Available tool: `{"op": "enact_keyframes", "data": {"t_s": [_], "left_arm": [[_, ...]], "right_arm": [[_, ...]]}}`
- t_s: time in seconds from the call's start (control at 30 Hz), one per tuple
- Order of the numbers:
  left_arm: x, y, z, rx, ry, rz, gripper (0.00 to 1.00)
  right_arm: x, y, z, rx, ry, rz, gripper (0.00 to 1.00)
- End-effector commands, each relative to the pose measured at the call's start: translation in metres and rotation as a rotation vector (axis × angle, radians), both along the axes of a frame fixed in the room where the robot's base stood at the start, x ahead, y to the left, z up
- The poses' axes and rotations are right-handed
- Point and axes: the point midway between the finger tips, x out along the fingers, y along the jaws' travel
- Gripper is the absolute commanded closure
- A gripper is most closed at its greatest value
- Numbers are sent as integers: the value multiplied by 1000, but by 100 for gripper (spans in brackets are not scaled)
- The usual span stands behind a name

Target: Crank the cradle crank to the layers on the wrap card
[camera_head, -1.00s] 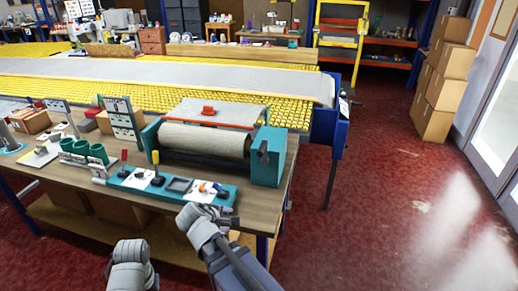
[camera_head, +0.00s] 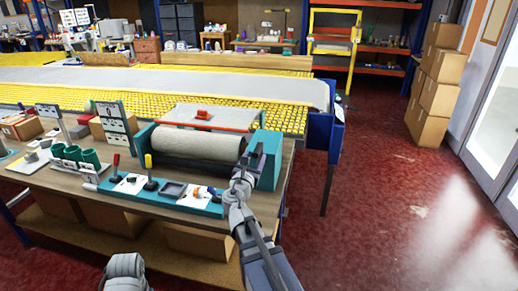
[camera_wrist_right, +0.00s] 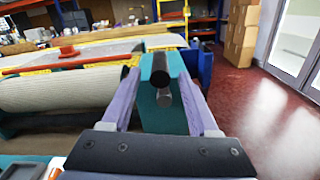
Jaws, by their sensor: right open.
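The cradle holds a grey roll (camera_head: 198,143) between teal end blocks on the workbench. Its crank shows in the right wrist view as a black grip (camera_wrist_right: 160,72) on a grey arm, against the teal right end block (camera_wrist_right: 150,118). My right gripper (camera_head: 244,172) is at that end block, partly covering the crank in the head view. Its two purple fingers are open on either side of the grip, with visible gaps. An upright card panel (camera_head: 113,112) stands left of the roll; its markings are too small to read. My left fingers are not visible.
A teal tray (camera_head: 205,208) with red and yellow-handled tools lies in front of the roll. Green cups (camera_head: 80,157) stand to its left. A yellow-edged long table (camera_head: 250,85) is behind. Red floor on the right is clear before stacked boxes (camera_head: 435,95).

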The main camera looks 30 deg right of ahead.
Motion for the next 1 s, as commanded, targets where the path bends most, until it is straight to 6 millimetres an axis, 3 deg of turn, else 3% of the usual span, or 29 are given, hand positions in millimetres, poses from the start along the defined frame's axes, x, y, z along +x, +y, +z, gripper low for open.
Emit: {"op": "enact_keyframes", "data": {"t_s": [0.4, 0.77, 1.0], "left_arm": [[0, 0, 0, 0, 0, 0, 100], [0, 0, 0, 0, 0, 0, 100], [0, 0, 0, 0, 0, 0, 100]], "right_arm": [[44, -43, 0, 2, -1, -2, 39], [49, -49, 0, 3, -1, 0, 39], [49, -49, 0, 3, -1, 0, 66]]}}
